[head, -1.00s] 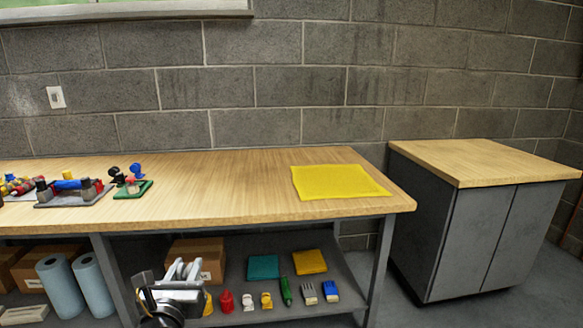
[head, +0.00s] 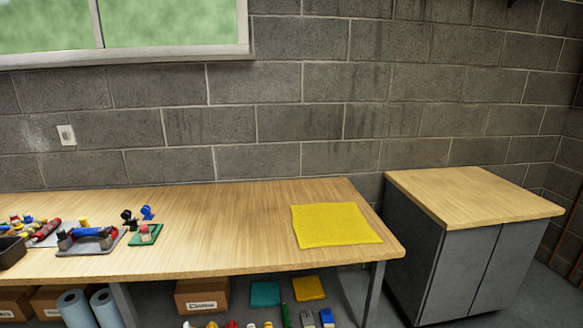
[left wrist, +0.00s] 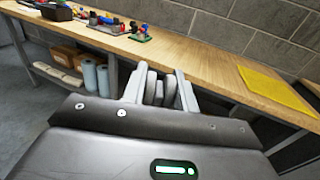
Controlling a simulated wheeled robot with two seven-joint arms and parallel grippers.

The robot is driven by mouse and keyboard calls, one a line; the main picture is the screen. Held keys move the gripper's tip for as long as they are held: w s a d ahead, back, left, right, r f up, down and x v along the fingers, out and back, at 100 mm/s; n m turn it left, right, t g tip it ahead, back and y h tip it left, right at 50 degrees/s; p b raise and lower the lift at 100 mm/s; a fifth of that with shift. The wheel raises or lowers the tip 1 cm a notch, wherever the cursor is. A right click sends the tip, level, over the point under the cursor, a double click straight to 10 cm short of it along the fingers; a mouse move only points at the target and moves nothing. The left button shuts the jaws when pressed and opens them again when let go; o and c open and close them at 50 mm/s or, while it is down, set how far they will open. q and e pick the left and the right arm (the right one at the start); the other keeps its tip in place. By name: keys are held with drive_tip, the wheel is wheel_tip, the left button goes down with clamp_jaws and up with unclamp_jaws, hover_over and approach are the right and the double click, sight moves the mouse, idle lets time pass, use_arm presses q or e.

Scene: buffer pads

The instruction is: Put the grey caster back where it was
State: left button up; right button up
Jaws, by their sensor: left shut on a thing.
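My left gripper (left wrist: 158,88) is in the left wrist view, its two pale fingers shut on the grey caster (left wrist: 151,90). The caster's grey wheels show between the fingers; its lower part is hidden. The gripper is in front of the long wooden workbench (head: 240,225), and the head view does not show it. On the bench stands a small green base (head: 153,238) with a red piece (head: 144,232) on it. My right gripper is in neither view.
A yellow cloth (head: 336,226) lies near the bench's right end. Left of the green base are a grey tray (head: 82,247) with blue and red parts and several coloured items. The bench middle is clear. Boxes, blue rolls and tools sit below. A wooden-topped cabinet (head: 470,194) stands right.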

use_arm(q)
drive_tip(key=shift+s+r+y, duration=0.25)
drive_tip(key=shift+s+y, duration=0.05)
drive_tip(key=shift+s, duration=0.05)
drive_tip(key=shift+d+f, duration=0.1)
drive_tip(key=w+r+m+h, duration=0.1)
drive_tip(key=h, duration=0.2)
drive_tip(key=m+t+h, duration=0.1)
drive_tip(key=m+h, duration=0.1)
drive_tip(key=h, duration=0.1)
drive_tip(key=w+r+m+t+h, duration=0.1)
drive_tip(key=m+h, duration=0.1)
drive_tip(key=shift+w+d+r+h, duration=0.15)
drive_tip(key=shift+w+r+h, duration=0.15)
drive_tip(key=shift+r+h, duration=0.1)
drive_tip(key=shift+w+a+r, duration=0.15)
drive_tip(key=shift+a+r, duration=0.05)
drive_tip(key=shift+a, duration=0.1)
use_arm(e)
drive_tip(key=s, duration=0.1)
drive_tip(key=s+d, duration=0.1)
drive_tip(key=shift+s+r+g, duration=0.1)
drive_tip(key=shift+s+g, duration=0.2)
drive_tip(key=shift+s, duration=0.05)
use_arm(q)
drive_tip(key=shift+f, duration=0.1)
